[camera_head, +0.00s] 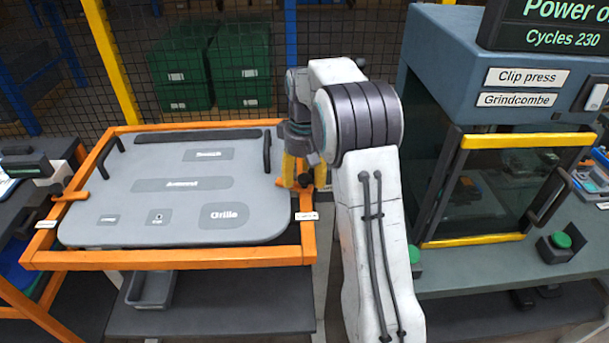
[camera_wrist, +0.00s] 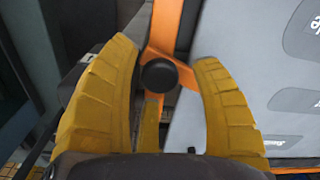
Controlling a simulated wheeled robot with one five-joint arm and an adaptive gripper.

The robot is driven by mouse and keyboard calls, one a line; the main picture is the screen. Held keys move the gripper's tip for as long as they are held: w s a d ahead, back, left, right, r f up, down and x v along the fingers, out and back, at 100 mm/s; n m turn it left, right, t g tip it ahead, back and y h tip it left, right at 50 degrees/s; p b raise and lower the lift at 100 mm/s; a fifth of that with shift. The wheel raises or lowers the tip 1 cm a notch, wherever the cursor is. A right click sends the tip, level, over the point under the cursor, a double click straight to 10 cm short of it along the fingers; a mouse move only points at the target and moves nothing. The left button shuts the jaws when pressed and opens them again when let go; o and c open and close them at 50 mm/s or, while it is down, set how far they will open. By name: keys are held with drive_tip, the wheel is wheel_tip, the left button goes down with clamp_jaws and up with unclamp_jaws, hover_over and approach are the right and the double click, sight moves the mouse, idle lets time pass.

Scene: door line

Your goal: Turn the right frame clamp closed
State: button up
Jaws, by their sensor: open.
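My gripper (camera_head: 303,178) is open, pointing down at the right side of the orange frame. The clamp's orange arm (camera_wrist: 184,76) shows beside the knob and reaches toward the grey panel's edge. I cannot tell whether either finger touches the knob. In the head view my gripper hides most of this clamp. The grey panel (camera_head: 140,185) lies in the orange frame (camera_head: 170,259).
The left frame clamp (camera_head: 70,196) sits on the frame's opposite side. A clip press (camera_head: 490,95) with a yellow-edged door stands on the right. Green crates (camera_head: 240,65) are behind a mesh fence. A grey bin (camera_head: 151,288) sits below the frame.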

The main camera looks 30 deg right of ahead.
clamp_jaws()
drive_tip(key=shift+n+p, duration=0.45)
drive_tip(key=shift+n, duration=0.45)
drive_tip(key=shift+f+n+p, duration=0.1)
drive_tip(key=shift+n+p, duration=0.2)
drive_tip(key=shift+n, duration=1.1)
unclamp_jaws()
